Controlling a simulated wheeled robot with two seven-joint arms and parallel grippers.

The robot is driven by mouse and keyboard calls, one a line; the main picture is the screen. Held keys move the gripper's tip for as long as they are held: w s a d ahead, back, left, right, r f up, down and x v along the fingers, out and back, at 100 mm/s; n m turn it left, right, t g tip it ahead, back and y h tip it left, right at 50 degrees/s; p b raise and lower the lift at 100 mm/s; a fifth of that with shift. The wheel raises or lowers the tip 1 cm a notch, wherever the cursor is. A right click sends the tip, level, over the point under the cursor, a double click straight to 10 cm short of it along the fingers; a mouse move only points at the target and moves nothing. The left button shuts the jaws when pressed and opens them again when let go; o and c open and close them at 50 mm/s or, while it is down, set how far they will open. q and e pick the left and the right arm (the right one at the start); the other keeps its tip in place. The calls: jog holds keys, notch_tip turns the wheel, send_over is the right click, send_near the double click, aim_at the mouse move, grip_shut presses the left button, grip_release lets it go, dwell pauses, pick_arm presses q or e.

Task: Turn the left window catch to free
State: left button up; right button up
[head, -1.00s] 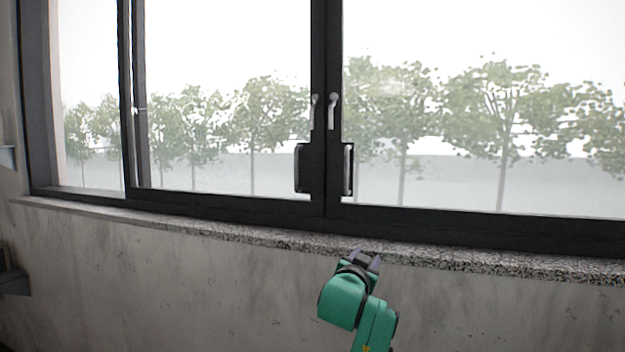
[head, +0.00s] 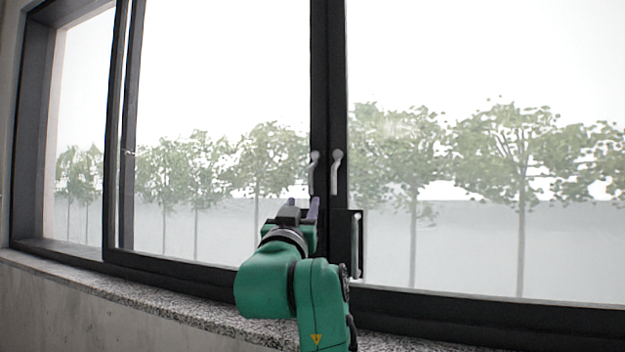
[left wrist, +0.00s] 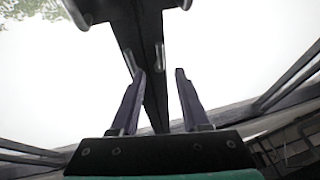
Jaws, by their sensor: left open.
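The left window catch (head: 313,172) is a small pale lever on the left side of the dark middle frame. Its round pivot is at the top and its lever hangs down. My left gripper (head: 302,206) is open and empty, pointing up just below this catch in the head view. In the left wrist view, which looks turned upside down, the left catch (left wrist: 159,56) appears between the open fingers of the gripper (left wrist: 159,71), beyond their tips. I see no contact. My right gripper is not in view.
A matching right catch (head: 336,172) sits close beside it, also hanging down. A pull handle (head: 357,245) is below on the right sash; my gripper hides the left sash's handle. A speckled stone sill (head: 150,302) runs below the window (head: 215,90).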

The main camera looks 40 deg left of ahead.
aim_at(310, 184)
pick_arm(q)
jog(key=w+a+r+p, duration=0.1)
jog(key=w+r+p, duration=0.2)
jog(key=w+a+r+p, duration=0.1)
jog(key=shift+w+a+r, duration=0.2)
jog(key=shift+a, duration=0.15)
jog(key=w+a+p, duration=0.1)
jog(key=w+a, duration=0.1)
jog(key=w, duration=0.1)
jog(key=w+a+p, duration=0.1)
jog(key=w, duration=0.1)
jog(key=shift+w+p, duration=0.1)
jog(key=shift+p, duration=0.2)
jog(key=shift+r, duration=0.1)
jog(key=shift+s+d+r, duration=0.15)
jog(key=shift+s+d, duration=0.15)
jog(key=shift+s, duration=0.1)
jog(key=c, duration=0.3)
jog(key=shift+a, duration=0.1)
grip_shut()
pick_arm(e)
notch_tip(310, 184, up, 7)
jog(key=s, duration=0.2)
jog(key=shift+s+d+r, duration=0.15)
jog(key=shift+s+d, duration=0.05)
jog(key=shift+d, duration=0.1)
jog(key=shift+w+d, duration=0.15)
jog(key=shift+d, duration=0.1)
